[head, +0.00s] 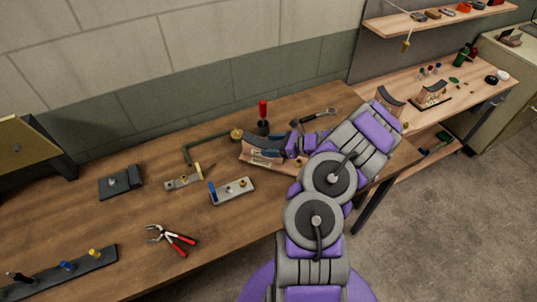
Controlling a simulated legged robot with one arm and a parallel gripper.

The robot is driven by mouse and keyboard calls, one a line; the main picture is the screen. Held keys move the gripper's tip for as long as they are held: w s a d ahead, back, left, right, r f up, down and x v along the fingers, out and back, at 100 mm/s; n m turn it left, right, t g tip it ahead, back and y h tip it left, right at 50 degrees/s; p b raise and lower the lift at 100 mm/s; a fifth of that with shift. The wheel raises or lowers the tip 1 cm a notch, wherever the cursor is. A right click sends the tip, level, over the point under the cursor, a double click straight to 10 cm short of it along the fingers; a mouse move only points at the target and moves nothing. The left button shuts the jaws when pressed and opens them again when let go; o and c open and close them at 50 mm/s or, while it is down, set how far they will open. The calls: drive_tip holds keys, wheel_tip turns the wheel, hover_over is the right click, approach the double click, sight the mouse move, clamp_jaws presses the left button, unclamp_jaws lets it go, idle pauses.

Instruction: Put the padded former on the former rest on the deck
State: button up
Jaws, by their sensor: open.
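My gripper (256,146) reaches left over the wooden bench, with its dark fingers apart. A tan, curved-edged wooden piece (262,161) lies right below the fingers and is partly hidden by them; I cannot tell whether they touch it. On the right-hand table, a wooden block with a dark curved top (389,100), which looks like a padded former, stands just beyond my arm. A second such piece (432,93) stands on a dark flat base to its right. I cannot tell for sure which of these is the former rest.
On the bench (100,222) are red-handled pliers (172,240), a grey block with a blue peg (232,191), a dark block (120,182) and a red-handled tool (263,112). A shelf (440,19) hangs above the right table.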

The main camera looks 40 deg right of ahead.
drive_tip(key=shift+c, duration=0.4)
clamp_jaws()
idle(0.4)
